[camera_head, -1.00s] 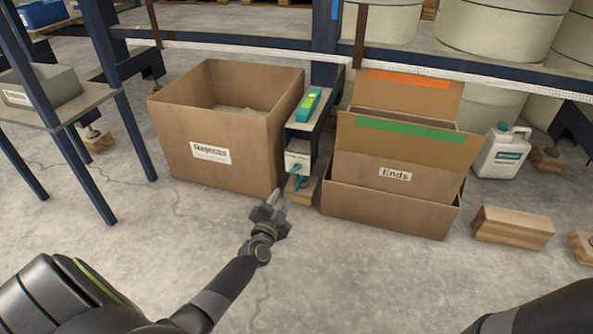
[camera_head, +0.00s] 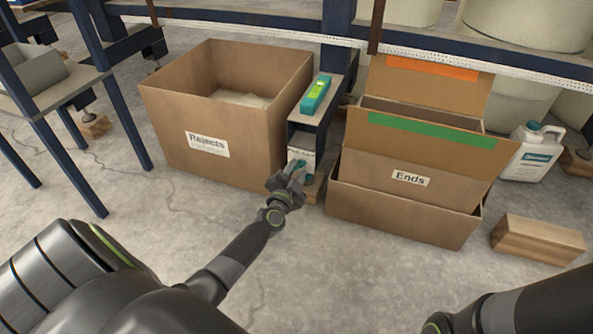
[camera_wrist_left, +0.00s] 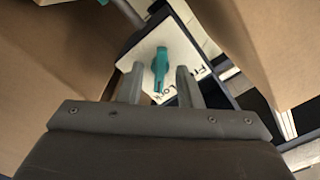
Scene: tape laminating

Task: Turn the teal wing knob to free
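The teal wing knob (camera_wrist_left: 160,68) sits on a white plate (camera_wrist_left: 178,45) in the left wrist view. The plate carries the word "Lock" below the knob and a partly hidden word starting "Fr" to the right. The knob's wing lies along the direction pointing at "Lock". My left gripper (camera_wrist_left: 158,82) is open, with one finger on each side of the knob and gaps showing. In the head view my left gripper (camera_head: 296,174) is at the knob, low between two cardboard boxes, and partly covers it. My right gripper is out of view; only part of that arm shows.
The "Rejects" box (camera_head: 163,118) stands close on the left and the "Ends" box (camera_head: 375,217) on the right. A teal tool (camera_head: 316,95) lies on the narrow stand above the knob. A wooden block (camera_head: 538,238) is at right. The front floor is clear.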

